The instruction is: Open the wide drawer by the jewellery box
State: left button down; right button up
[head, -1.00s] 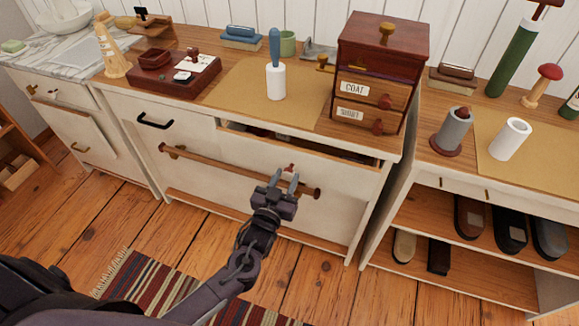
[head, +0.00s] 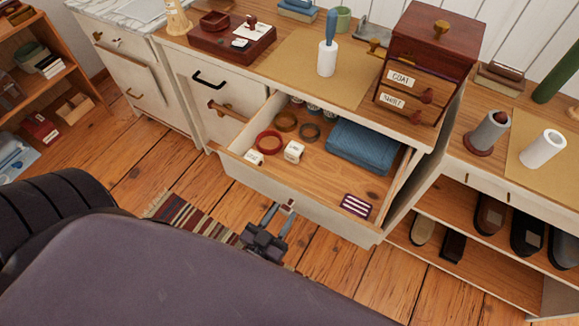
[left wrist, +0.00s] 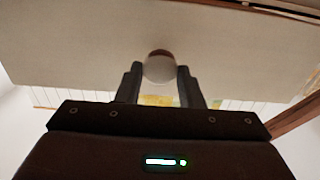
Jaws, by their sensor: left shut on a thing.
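The wide drawer (head: 335,223) is pulled well out of the cream cabinet, and its inside shows. My left gripper (head: 280,213) is at its front, with the fingers shut on the drawer's knob (head: 289,206). In the left wrist view the round knob (left wrist: 159,67) sits between the two fingers (left wrist: 159,85), with the pale drawer front (left wrist: 80,60) behind it. A dark red wooden box (head: 437,42) with small drawers labelled COAT and SHIRT stands on the cabinet top above the drawer's right end. My right gripper is not in view.
The drawer holds a folded blue cloth (head: 362,145), several rolled bands, small white boxes (head: 293,151) and a striped card (head: 356,205). A shelf of shoes (head: 490,215) stands at right. A striped rug (head: 190,220) lies on the floor. My own arm covers the lower left.

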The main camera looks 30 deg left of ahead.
pick_arm(q)
jog(key=shift+s, duration=0.65)
jog(key=c, duration=1)
grip_release()
jog(key=s, duration=0.7)
jog(key=shift+s+a+b, duration=0.2)
jog(key=shift+s+b, duration=0.15)
jog(key=shift+b, duration=0.1)
